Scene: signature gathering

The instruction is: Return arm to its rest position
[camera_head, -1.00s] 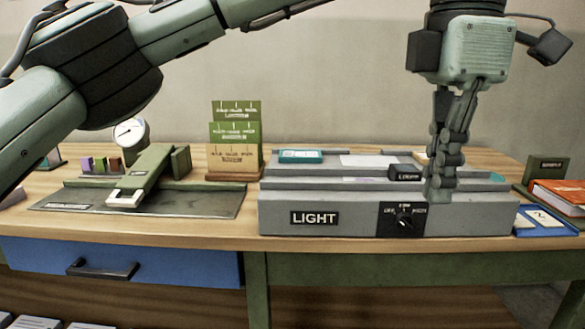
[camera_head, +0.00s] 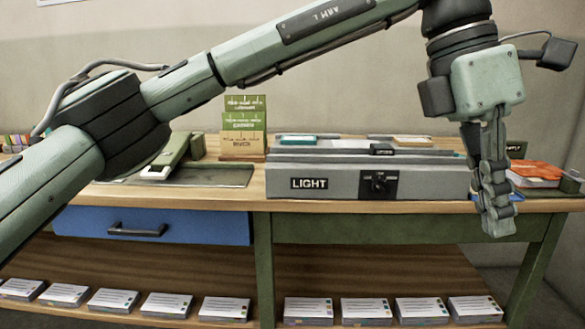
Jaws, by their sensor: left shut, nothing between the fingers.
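My left arm crosses the head view from the lower left to the upper right. Its gripper (camera_head: 499,218) points down at the right, in front of the table's front edge. The gripper is shut and empty, apart from everything on the table. It hangs just right of the grey light box (camera_head: 235,181) marked LIGHT, whose body also shows a black knob (camera_head: 379,184) on its front. My right gripper does not show in this view.
The wooden table (camera_head: 215,202) has a blue drawer (camera_head: 190,226). Green and tan card holders (camera_head: 243,146) stand at the back. An orange-red book (camera_head: 537,170) lies at the right behind the gripper. Several stacks of cards (camera_head: 367,311) sit on the lower shelf.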

